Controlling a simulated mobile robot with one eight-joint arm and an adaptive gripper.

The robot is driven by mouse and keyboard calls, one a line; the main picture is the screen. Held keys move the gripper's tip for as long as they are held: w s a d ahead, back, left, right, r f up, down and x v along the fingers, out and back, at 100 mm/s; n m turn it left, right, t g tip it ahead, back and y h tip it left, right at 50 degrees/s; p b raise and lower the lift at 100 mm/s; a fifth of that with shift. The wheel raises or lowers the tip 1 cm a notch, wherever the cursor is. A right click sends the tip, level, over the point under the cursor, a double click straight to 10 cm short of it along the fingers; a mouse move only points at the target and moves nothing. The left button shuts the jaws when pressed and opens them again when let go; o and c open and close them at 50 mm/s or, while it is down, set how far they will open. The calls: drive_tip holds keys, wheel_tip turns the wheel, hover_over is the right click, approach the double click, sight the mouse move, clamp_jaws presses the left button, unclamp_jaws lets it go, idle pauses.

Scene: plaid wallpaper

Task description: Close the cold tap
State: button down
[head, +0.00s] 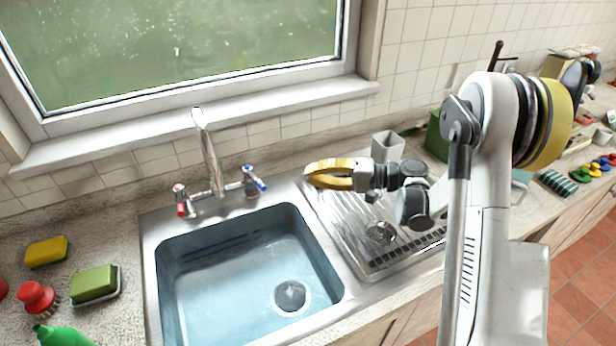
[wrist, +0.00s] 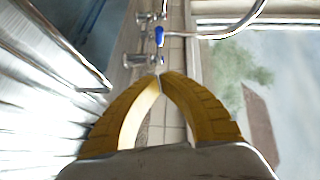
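The cold tap (head: 254,181) has a blue-marked handle and sits at the right end of the chrome mixer behind the sink. Its blue part also shows in the wrist view (wrist: 159,37), just beyond my fingertips. The hot tap (head: 182,201), marked red, is at the mixer's left end. My gripper (head: 308,172) has yellow fingers and is to the right of the cold tap, apart from it, above the drainer. In the wrist view the fingertips (wrist: 160,75) meet with nothing between them.
The tall spout (head: 209,150) rises between the two taps. The sink basin (head: 240,262) is in front. A grey cup (head: 387,146) stands behind my gripper. Sponges (head: 47,251) and a red brush (head: 36,297) lie at left. The tiled wall and window sill are behind.

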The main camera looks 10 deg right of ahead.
drive_tip(key=b, duration=0.2)
approach(255, 179)
drive_tip(key=w+a+f, duration=0.1)
drive_tip(key=w, duration=0.3)
drive_tip(key=shift+s+a+f+b, duration=0.1)
drive_tip(key=shift+s+a, duration=0.2)
drive_tip(key=shift+a, duration=0.3)
drive_tip(key=shift+s+a+f+b, duration=0.15)
drive_tip(key=shift+s+a, duration=0.15)
drive_tip(key=shift+a, duration=0.3)
drive_tip(key=shift+s+a+f+b, duration=0.1)
drive_tip(key=shift+s+a, duration=0.2)
drive_tip(key=shift+a, duration=0.3)
drive_tip(key=shift+s+a+b, duration=0.6)
drive_tip(key=shift+a+b, duration=0.05)
drive_tip(key=shift+a, duration=0.3)
